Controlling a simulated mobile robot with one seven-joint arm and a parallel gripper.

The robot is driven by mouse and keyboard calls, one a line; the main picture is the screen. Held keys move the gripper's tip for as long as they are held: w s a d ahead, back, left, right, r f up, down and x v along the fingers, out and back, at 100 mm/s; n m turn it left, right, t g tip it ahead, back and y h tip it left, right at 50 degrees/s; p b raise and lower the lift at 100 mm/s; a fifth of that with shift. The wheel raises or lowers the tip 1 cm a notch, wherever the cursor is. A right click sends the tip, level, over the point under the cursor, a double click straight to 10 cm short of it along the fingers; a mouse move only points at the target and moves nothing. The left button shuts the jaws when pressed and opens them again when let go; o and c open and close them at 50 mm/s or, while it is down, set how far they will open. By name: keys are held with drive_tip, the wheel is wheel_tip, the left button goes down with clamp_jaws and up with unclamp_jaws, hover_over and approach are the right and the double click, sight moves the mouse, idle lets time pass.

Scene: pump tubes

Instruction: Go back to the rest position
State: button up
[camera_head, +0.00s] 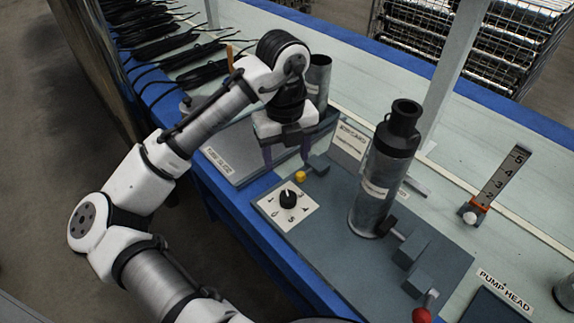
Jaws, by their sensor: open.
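My gripper (287,158) hangs from my white and grey arm at the upper middle of the head view, pointing down. Its two dark fingers are apart, and I see nothing between them. It is above the back left of the grey panel, near a small yellow knob (300,176) and a black rotary dial (288,198) on a white numbered plate. A tall grey cylinder (366,203) with a black cap stands upright to the right of the gripper, apart from it. Another grey tube (318,82) stands partly hidden behind my wrist.
Black cables (160,45) lie along the bench at the upper left. A numbered scale with an orange slider (478,208) stands at the right, near a red-ball lever (422,314) and a "PUMP HEAD" label (505,290). A pale post (453,65) rises behind the cylinder.

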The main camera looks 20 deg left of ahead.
drive_tip(key=shift+r, duration=0.45)
